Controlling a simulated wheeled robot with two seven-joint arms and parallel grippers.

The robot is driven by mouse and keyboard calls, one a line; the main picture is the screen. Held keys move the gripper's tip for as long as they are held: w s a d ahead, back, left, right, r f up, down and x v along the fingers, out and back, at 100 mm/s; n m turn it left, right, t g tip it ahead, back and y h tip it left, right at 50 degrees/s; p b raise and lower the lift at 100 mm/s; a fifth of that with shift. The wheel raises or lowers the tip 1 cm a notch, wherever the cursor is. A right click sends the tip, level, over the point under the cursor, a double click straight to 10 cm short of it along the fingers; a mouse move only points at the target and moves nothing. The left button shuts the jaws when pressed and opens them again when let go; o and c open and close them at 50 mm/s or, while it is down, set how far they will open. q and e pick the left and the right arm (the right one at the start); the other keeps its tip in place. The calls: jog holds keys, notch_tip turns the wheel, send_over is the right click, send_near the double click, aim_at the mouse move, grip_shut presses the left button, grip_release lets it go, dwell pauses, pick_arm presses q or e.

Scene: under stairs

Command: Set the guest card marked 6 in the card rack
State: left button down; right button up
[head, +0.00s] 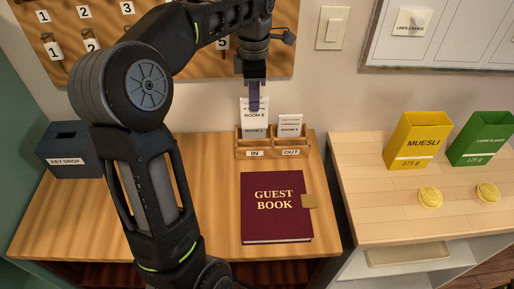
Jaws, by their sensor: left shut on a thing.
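The wooden card rack (272,151) stands on the desk against the wall, with an IN label on its left part and an OUT label on its right part. My left gripper (254,103) points down above the IN side and is shut on a white guest card (245,113); its print seems to read ROOM 6. The card is upright behind another white card (254,132) in the IN side. I cannot tell whether its lower edge is inside the slot. A white card (289,125) stands in the OUT side. My right gripper is not in view.
A red guest book (274,205) lies in front of the rack. A dark key drop box (70,148) stands at the left. A key board (180,58) hangs behind my arm. Muesli (413,140) and corn flakes (483,138) boxes stand on the right counter.

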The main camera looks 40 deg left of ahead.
aim_at(254, 128)
pick_arm(q)
notch_tip(254, 128, down, 5)
jog(key=b, duration=0.3)
jog(key=shift+f+b, duration=0.2)
jog(key=shift+b, duration=0.2)
jog(key=shift+f+p, duration=0.2)
jog(key=shift+p, duration=0.1)
jog(key=shift+f, duration=0.2)
notch_tip(254, 128, down, 4)
jog(key=shift+r+p, duration=0.2)
jog(key=shift+p, duration=0.15)
jog(key=shift+f, duration=0.1)
jog(key=shift+f, duration=0.1)
